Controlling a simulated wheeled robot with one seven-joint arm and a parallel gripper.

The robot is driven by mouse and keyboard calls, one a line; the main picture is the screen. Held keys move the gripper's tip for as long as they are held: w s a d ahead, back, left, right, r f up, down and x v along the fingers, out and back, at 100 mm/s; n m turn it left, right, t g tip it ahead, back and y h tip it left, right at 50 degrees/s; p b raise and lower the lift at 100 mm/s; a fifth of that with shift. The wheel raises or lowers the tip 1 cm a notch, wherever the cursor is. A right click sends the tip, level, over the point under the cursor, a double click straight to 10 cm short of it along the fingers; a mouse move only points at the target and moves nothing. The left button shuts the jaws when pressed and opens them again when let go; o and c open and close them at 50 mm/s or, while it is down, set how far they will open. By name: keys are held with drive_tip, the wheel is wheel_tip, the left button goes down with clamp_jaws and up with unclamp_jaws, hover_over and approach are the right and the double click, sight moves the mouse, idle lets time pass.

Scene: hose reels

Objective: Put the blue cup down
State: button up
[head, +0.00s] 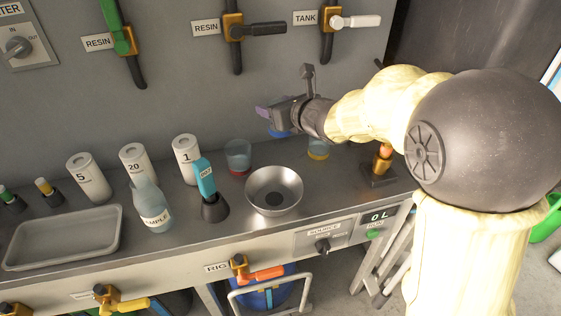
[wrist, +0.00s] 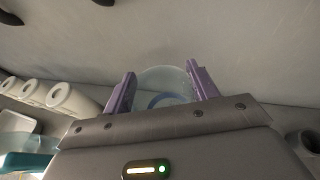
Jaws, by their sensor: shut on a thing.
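The blue cup (head: 279,132) is mostly hidden behind my gripper (head: 266,117) in the head view; only a bit of blue shows. In the wrist view my gripper's purple fingers (wrist: 158,75) are shut on the sides of the clear cup, whose blue ring (wrist: 165,99) shows between them. The gripper holds the cup near the back of the steel counter (head: 345,168), and it appears raised above the surface. The cup's underside is hidden.
A red-based clear cup (head: 238,157) stands left of the held cup, and a yellow-based one (head: 317,149) to its right. A steel bowl (head: 274,190) is in front. A brass fitting (head: 382,163) stands right.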

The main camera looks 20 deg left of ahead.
drive_tip(key=shift+f+b, duration=0.75)
drive_tip(key=shift+f, duration=1.8)
drive_tip(key=shift+f+b, duration=0.75)
drive_tip(key=shift+f, duration=1.75)
drive_tip(key=shift+f, duration=0.15)
drive_tip(key=o, duration=1)
drive_tip(key=shift+r, duration=0.2)
